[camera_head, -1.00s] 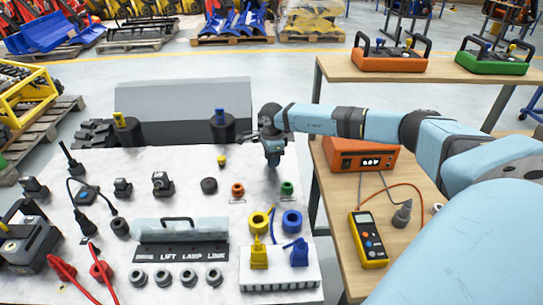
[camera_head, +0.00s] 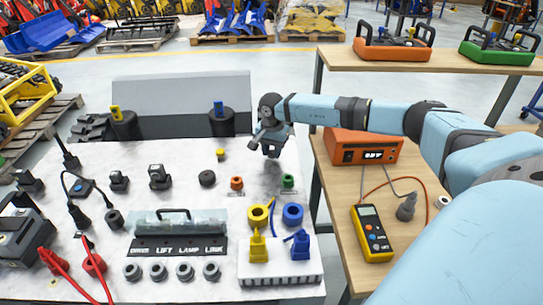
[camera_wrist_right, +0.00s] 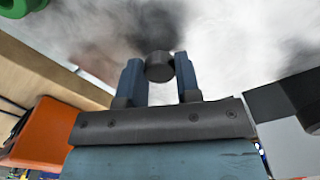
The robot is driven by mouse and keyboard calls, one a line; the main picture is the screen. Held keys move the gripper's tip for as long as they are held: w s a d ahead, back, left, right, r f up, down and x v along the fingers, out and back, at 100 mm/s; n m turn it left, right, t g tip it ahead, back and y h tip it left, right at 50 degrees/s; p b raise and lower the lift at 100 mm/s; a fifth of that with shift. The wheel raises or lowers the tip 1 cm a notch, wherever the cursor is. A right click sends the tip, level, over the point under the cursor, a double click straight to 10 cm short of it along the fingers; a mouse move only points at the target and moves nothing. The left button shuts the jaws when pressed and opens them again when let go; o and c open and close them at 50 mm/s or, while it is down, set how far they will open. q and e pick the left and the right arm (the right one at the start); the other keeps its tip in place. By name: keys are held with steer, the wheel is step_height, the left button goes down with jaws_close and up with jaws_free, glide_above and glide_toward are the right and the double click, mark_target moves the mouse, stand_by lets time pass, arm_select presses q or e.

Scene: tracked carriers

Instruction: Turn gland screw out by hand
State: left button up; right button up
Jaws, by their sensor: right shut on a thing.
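My right gripper (camera_head: 271,150) is over the back right part of the pale worktable (camera_head: 130,150), pointing down. In the right wrist view its two blue fingers (camera_wrist_right: 159,68) are shut on a short dark round piece (camera_wrist_right: 159,66). This piece may be the gland screw, but I cannot tell for sure. It shows between the fingertips in front of the pale tabletop, and a dark shadow lies behind it. In the head view the piece is hidden by the gripper. My left gripper is not in view.
A green ring (camera_head: 288,181), an orange ring (camera_head: 237,183), a black round part (camera_head: 207,178) and a small yellow plug (camera_head: 221,155) are near the gripper. A black cylinder with a blue tab (camera_head: 221,122) stands behind. An orange box (camera_head: 362,150) and a yellow meter (camera_head: 371,235) are on the right-hand table.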

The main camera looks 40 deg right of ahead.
steer(key=shift+n, duration=0.7)
steer(key=shift+f+n+b, duration=0.15)
steer(key=shift+n+b, duration=0.25)
steer(key=shift+n, duration=0.4)
steer(key=n+b, duration=0.1)
steer(key=n, duration=0.4)
steer(key=shift+n+b, duration=0.35)
steer(key=shift+n, duration=1.15)
